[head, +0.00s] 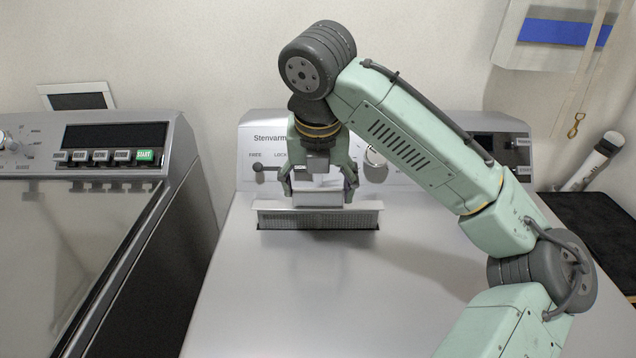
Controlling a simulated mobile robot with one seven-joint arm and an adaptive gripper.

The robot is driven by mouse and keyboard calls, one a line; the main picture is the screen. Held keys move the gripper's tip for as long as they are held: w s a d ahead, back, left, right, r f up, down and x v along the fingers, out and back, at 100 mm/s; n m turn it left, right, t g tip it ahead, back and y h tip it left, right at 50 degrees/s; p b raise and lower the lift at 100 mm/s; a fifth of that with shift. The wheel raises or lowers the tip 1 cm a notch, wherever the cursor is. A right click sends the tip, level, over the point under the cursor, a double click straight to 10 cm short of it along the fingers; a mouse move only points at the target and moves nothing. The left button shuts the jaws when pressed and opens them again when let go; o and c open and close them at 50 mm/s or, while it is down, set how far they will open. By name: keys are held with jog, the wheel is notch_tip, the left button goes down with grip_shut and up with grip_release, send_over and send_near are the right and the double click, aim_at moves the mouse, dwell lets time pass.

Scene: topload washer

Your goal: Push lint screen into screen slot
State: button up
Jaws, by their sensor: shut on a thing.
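The lint screen (318,220) stands upright near the back of the washer top, with a grey mesh front and a pale cap along its upper edge. Its pale raised grip (320,198) is between the fingers of my gripper (319,192), which points down and is shut on it. The screen slot (375,229) shows only as a dark line around the foot of the mesh. The mesh stands up out of the slot line, with the cap above the washer top. How deep the screen's lower part sits is hidden.
The washer top (300,300) is clear in front of the screen. The control panel (262,150) with a knob (375,157) rises close behind my gripper. Another machine (110,160) stands at left. A white tube (595,160) leans at right.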

aim_at(318, 206)
jog(key=shift+f+b, duration=1.2)
jog(key=shift+f, duration=1.25)
jog(key=o, duration=1.4)
jog(key=shift+c, duration=0.2)
jog(key=shift+r, duration=0.1)
jog(key=v, duration=1.2)
